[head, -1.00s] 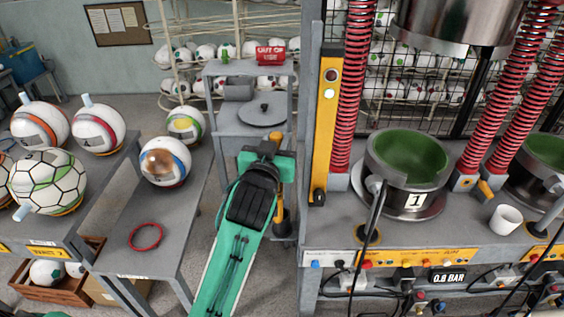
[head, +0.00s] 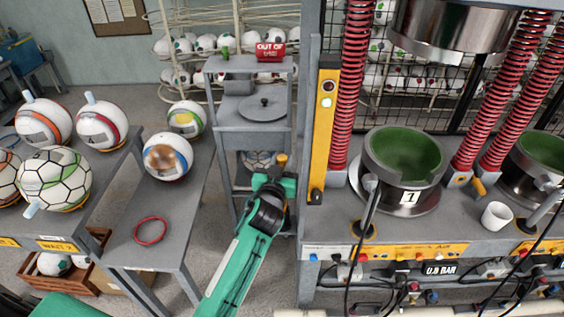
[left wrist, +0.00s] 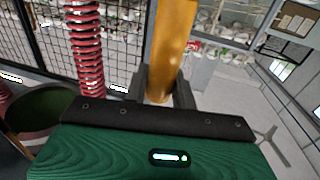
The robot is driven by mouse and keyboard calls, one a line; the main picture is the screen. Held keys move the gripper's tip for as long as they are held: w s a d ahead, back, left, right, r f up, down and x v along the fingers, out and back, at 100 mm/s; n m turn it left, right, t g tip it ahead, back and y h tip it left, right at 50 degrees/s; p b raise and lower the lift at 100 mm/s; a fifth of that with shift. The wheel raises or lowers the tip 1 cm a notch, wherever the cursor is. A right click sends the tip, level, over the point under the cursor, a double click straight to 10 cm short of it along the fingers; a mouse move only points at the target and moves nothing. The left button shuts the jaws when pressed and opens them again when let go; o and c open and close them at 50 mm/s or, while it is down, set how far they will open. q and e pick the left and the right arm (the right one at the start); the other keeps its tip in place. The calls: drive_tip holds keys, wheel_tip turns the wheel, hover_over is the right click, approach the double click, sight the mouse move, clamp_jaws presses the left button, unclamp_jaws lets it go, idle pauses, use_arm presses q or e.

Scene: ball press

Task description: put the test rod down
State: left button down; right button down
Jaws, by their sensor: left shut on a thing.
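The test rod is a yellow-orange rod. Its upper end (head: 281,160) shows just above my left gripper (head: 276,183) in the head view, in front of the grey shelf stand. In the left wrist view the rod (left wrist: 171,45) stands between the dark fingers of my left gripper (left wrist: 167,88), which is shut on it. The rod's lower part is mostly hidden by the gripper in the head view. I cannot tell whether its lower end touches anything. My right gripper is not in view.
The grey shelf stand (head: 225,146) holds a lid (head: 262,108) and a red sign (head: 270,51). The press frame with a yellow panel (head: 325,135) is close on the right. A grey bench (head: 185,210) with balls and a red ring (head: 150,230) is on the left.

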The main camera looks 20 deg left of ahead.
use_arm(q)
drive_tip(key=shift+f, duration=0.4)
drive_tip(key=shift+f, duration=0.15)
drive_tip(key=c, duration=1.1)
unclamp_jaws()
drive_tip(key=shift+c, duration=0.2)
